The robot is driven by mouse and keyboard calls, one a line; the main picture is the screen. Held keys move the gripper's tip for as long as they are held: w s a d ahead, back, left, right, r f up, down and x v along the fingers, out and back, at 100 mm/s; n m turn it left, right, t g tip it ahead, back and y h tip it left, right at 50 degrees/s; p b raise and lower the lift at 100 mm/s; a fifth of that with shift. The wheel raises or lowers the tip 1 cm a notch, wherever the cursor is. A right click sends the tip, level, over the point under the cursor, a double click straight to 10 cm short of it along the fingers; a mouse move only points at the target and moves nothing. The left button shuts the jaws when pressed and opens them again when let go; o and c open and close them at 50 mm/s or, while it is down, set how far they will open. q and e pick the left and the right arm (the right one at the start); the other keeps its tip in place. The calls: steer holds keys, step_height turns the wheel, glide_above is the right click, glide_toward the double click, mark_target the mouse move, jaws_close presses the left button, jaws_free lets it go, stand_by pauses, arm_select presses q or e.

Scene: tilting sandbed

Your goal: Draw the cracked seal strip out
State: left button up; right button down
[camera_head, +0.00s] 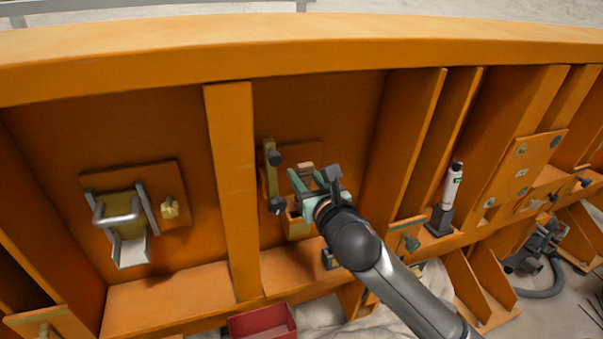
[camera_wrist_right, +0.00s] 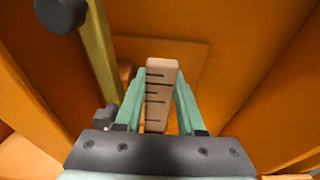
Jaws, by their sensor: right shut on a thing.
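The seal strip (camera_wrist_right: 158,97) is a flat beige piece with several dark cracks across it, in the middle of the right wrist view. In the head view only its small pale end (camera_head: 305,167) shows. My right gripper (camera_head: 308,180) is shut on the strip, with one green finger on each side of it. In the right wrist view, the fingers (camera_wrist_right: 160,88) reach along both long edges. The strip's lower end is hidden by the gripper body. My left gripper is not in view.
Left of the gripper stands a yellow lever (camera_head: 270,170) with dark knobs. An orange upright rib (camera_head: 232,190) is further left, beside a plate with a metal handle (camera_head: 122,217).

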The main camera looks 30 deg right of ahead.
steer(key=shift+v, duration=3.3)
